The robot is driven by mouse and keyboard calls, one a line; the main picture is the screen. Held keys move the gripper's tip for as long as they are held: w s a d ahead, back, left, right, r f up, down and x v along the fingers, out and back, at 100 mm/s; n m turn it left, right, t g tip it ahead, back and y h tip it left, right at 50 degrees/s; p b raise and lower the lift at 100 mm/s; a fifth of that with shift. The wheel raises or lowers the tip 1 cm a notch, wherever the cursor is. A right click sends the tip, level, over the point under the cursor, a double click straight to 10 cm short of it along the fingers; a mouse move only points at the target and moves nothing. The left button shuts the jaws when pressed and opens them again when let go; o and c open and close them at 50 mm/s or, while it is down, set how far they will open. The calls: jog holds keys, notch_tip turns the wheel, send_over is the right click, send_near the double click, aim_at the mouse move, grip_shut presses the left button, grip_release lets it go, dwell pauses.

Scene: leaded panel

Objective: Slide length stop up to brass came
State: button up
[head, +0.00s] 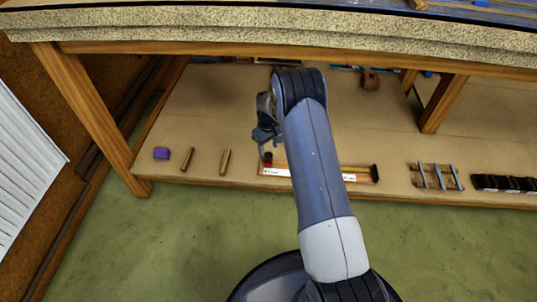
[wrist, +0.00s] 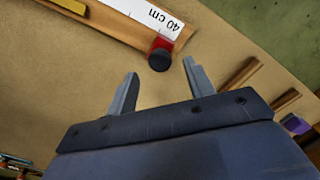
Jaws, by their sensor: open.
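The length stop (head: 268,158) is a small red block with a dark round knob at the left end of a wooden board with a white scale (head: 277,172). In the wrist view the red stop (wrist: 161,44) sits by the "40 cm" mark, its knob just beyond my fingertips. My gripper (wrist: 160,78) is open and empty, fingers either side of the knob's line but short of it. In the head view my gripper (head: 264,136) is above and behind the stop. A yellow piece (wrist: 70,5), perhaps the brass came, is cut off at the wrist view's top edge.
The board lies on a low shelf (head: 210,120) under a bench top. A purple block (head: 161,153) and two wooden sticks (head: 225,162) lie left. A black block (head: 374,173) ends the board at right; a small rack (head: 435,177) stands beyond. My arm hides part of the board.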

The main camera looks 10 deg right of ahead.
aim_at(268, 154)
jog(key=shift+f+b, duration=0.4)
jog(key=shift+f, duration=1.35)
jog(key=c, duration=1)
jog(key=shift+o, duration=0.2)
jog(key=s+d, duration=0.1)
jog(key=d, duration=0.3)
jog(key=s+d, duration=0.1)
jog(key=d, duration=0.2)
jog(key=s+d+p, duration=0.1)
jog(key=d, duration=0.3)
jog(key=shift+s+d, duration=0.3)
jog(key=shift+s, duration=0.1)
jog(key=o, duration=1)
jog(key=shift+c, duration=0.2)
jog(key=shift+r, duration=0.1)
notch_tip(268, 154, up, 11)
jog(key=p, duration=0.3)
jog(key=shift+p, duration=0.4)
